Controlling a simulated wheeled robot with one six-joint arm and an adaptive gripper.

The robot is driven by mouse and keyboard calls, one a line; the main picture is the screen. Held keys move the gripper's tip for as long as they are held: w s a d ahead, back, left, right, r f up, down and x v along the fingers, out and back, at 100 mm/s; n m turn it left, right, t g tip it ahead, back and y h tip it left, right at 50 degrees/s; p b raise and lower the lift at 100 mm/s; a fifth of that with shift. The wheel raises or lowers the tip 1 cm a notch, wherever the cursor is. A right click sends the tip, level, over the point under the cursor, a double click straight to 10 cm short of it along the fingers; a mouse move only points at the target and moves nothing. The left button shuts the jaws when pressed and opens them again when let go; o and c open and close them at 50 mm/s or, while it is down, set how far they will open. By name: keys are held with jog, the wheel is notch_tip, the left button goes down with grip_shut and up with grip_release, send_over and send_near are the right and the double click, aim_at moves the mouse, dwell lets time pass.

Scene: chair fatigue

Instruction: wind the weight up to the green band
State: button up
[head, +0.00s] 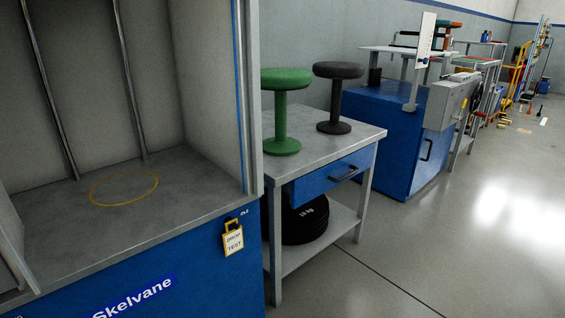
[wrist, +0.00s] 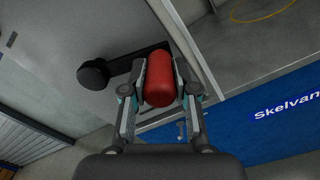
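In the wrist view, a crank with a black arm (wrist: 128,64) and a round black hub (wrist: 93,74) is mounted on a grey panel. Its red handle (wrist: 159,80) lies between the fingers of my gripper (wrist: 161,84), which look closed against both sides of it. The head view shows the drop test machine, with a blue base (head: 190,268) marked Skelvane and a grey bed (head: 70,235) bearing a yellow ring. Two metal rods rise from the bed. The weight and the green band are not in view. My gripper and the crank are not in the head view.
A grey table (head: 335,142) stands right of the machine, with a green stool (head: 281,112) and a dark stool (head: 335,100) on it. Black weight plates (head: 305,222) lie on its lower shelf. A blue cabinet (head: 380,125) stands beyond. The floor (head: 470,240) at right is clear.

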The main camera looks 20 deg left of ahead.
jog(key=o, duration=0.4)
jog(key=shift+w+f, duration=0.2)
jog(key=shift+f, duration=0.05)
jog(key=shift+o, duration=0.2)
jog(key=shift+s+r, duration=0.15)
jog(key=shift+r, duration=0.3)
notch_tip(320, 180, up, 9)
jog(key=shift+r, duration=0.15)
